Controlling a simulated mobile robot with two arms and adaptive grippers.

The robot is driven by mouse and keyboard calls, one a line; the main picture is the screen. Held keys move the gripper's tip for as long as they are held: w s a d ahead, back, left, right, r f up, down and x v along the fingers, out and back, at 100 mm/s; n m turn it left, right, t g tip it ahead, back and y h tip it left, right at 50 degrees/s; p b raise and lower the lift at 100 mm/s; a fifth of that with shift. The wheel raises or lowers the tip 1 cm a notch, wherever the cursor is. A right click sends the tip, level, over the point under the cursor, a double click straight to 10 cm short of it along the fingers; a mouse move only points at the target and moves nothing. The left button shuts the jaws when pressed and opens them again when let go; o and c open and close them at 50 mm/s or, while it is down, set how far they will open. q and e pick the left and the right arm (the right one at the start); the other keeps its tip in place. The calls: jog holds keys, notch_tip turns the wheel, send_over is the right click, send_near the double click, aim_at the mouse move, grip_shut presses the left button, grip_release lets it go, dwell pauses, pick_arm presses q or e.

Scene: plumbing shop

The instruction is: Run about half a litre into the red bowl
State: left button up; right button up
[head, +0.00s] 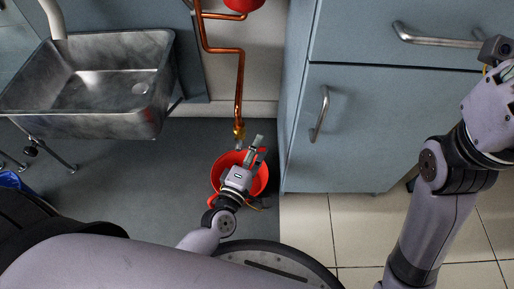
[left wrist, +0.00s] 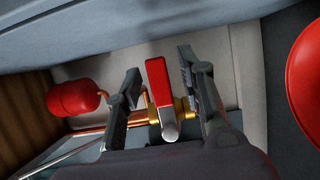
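The red bowl (head: 217,176) stands on the grey floor in the head view, under the end of a copper pipe (head: 240,85) with a brass valve (head: 239,132). My left gripper (head: 258,146) is above the bowl, beside the valve, and hides part of the bowl. In the left wrist view, the valve's red lever (left wrist: 157,82) lies between the two open fingers of my left gripper (left wrist: 160,90), with a gap on both sides. The brass valve body (left wrist: 182,108) is just behind it. The bowl (left wrist: 304,78) is cut off at the right edge. No water stream is visible. My right gripper (head: 496,50) is partly cut off at the right edge.
A steel sink (head: 95,85) is at the upper left. A blue-grey cabinet (head: 380,130) with handles stands close to the right of the bowl. A red vessel (left wrist: 75,98) hangs on the pipework. Tiled floor (head: 360,225) lies open at the lower right.

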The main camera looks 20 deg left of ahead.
pick_arm(q)
grip_shut()
dwell(0.7)
